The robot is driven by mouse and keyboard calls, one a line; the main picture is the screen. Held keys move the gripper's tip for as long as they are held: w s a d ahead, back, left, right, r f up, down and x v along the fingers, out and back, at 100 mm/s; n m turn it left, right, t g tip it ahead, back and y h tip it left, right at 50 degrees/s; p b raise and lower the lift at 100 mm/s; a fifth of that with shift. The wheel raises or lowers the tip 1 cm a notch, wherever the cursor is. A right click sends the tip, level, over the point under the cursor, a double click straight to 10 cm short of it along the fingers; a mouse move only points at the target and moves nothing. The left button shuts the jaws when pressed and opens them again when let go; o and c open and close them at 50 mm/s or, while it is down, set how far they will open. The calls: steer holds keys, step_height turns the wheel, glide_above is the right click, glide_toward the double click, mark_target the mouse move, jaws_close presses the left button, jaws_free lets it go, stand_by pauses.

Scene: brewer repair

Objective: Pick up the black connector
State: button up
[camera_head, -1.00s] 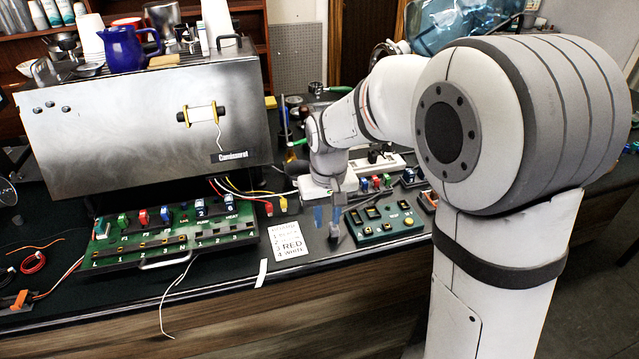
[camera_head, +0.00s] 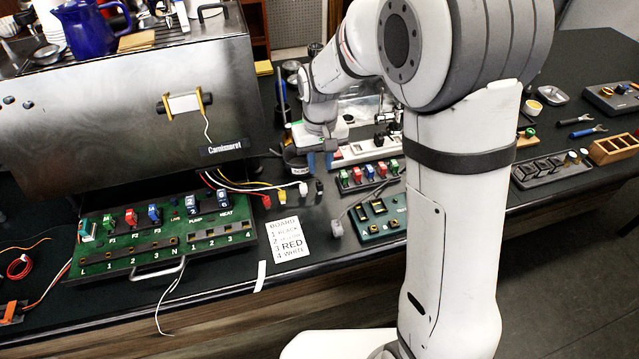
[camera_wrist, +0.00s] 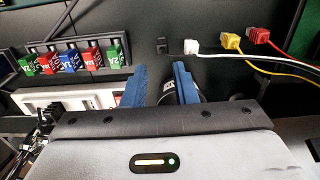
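The black connector (camera_wrist: 163,46) is a small dark block on the dark bench in the wrist view, just left of the white connector (camera_wrist: 191,47). In the head view the black connector (camera_head: 319,187) stands right of the white connector (camera_head: 303,188), in front of my gripper (camera_head: 320,160). In the wrist view my gripper (camera_wrist: 158,76) is open, with its two blue fingers apart and nothing between them. The black connector lies beyond the fingertips, roughly in line with the gap. A dark wire appears to run from it to the right.
Yellow (camera_wrist: 230,41) and red (camera_wrist: 259,36) connectors lie right of the white one. The metal brewer (camera_head: 120,110) and green board (camera_head: 165,240) stand left in the head view.

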mark_target(320, 183)
steer(key=f, duration=0.1)
steer(key=f+p, duration=0.1)
steer(key=f, duration=0.3)
steer(key=shift+s+a+f, duration=0.1)
steer(key=shift+s+f, duration=0.1)
steer(key=shift+s, duration=0.15)
jaws_close()
